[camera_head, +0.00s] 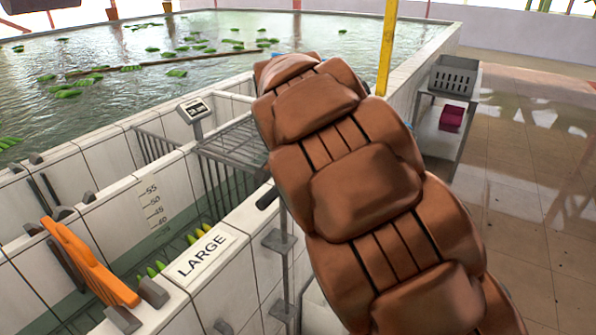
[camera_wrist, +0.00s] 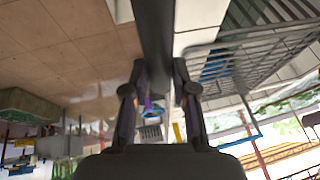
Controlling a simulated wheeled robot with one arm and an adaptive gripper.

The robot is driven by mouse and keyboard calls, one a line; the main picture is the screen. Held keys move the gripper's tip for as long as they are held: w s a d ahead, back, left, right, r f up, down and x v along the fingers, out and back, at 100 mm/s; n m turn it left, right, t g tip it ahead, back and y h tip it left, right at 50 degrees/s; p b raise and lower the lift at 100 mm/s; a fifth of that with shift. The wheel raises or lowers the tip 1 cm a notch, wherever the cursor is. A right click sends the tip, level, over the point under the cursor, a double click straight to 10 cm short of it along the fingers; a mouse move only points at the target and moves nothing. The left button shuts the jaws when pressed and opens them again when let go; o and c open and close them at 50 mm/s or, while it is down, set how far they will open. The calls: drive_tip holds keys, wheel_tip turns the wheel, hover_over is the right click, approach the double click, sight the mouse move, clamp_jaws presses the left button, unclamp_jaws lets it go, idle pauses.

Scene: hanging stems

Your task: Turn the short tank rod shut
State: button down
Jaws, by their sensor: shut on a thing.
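In the wrist view, my gripper (camera_wrist: 159,72) is shut, with its two dark fingers on either side of a dark, straight bar (camera_wrist: 155,35). The bar runs from the top edge down between the fingers; it appears to be the rod, but its far end is out of view. In the head view, my brown padded arm covers the centre right and hides my gripper. A black grip-like end (camera_head: 268,198) shows beside the arm at the tank's outer wall. I cannot tell from it how far the rod is turned.
A LARGE sign (camera_head: 200,256) lies on the tiled tank wall. A wire rack (camera_head: 232,140) and a small display (camera_head: 194,109) stand behind it. An orange panel (camera_head: 88,262) sits in the left channel. A grey crate (camera_head: 453,78) stands on a cart at right, with open floor beyond.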

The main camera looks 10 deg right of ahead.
idle(0.3)
drive_tip(key=c, duration=0.9)
unclamp_jaws()
drive_tip(key=shift+r, duration=0.1)
drive_tip(key=v, duration=1.2)
drive_tip(key=shift+s, duration=0.1)
drive_tip(key=s+d+f+n+g, duration=0.1)
drive_tip(key=s+f, duration=0.5)
drive_tip(key=s, duration=0.6)
drive_tip(key=s+d+f+n+g+y+p, duration=0.1)
drive_tip(key=s+f+n, duration=0.4)
drive_tip(key=s, duration=0.7)
drive_tip(key=s+d+f+n+g, duration=0.3)
drive_tip(key=s+f, duration=0.4)
drive_tip(key=s, duration=0.5)
drive_tip(key=shift+s+f+n+g+y+p, duration=0.2)
drive_tip(key=shift+s+n+g+y+p, duration=0.15)
drive_tip(key=shift+g, duration=0.35)
